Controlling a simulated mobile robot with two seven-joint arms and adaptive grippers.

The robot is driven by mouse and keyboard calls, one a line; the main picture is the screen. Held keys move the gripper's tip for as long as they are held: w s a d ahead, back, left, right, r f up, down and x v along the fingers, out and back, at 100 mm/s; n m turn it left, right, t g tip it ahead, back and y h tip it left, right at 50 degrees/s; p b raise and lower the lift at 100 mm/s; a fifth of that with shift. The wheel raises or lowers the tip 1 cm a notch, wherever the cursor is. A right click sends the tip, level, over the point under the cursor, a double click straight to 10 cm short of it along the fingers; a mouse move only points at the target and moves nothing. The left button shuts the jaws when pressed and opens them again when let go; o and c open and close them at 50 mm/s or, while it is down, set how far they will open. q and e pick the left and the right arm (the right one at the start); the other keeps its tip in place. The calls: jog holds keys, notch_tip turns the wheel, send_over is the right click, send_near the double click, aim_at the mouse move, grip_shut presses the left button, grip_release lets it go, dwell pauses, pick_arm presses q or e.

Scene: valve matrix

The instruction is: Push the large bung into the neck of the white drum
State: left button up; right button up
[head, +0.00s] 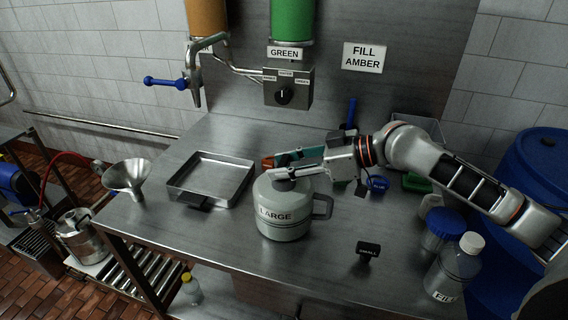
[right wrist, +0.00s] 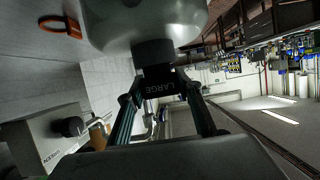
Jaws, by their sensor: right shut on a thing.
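The white drum (head: 283,222), labelled LARGE, stands upright on the steel bench with its handle to the right. My right gripper (head: 284,170) reaches in from the right over the drum's top and is shut on the large bung. In the right wrist view the dark bung (right wrist: 166,88), marked LARGE, is between the fingertips. That view is inverted, with the drum (right wrist: 145,20) at the top and a dark cylindrical part (right wrist: 153,53) between it and the fingers. The bung appears in line with the neck; how deep it sits cannot be told. My left gripper is not in view.
A steel tray (head: 240,192) and a funnel (head: 127,176) are left of the drum. A small black labelled piece (head: 368,249) lies to its right. A bottle marked FILL (head: 452,272) stands near the right edge. A valve box (head: 287,88) is behind. The bench front is fairly clear.

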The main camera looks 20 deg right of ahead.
jog(key=shift+f, duration=0.7)
jog(key=o, duration=1)
jog(key=shift+s+d+r, duration=0.15)
jog(key=shift+d, duration=0.15)
jog(key=v, duration=1)
jog(key=shift+s+d, duration=0.15)
jog(key=shift+s+d+r, duration=0.2)
jog(key=shift+s+d, duration=0.05)
jog(key=shift+d, duration=0.1)
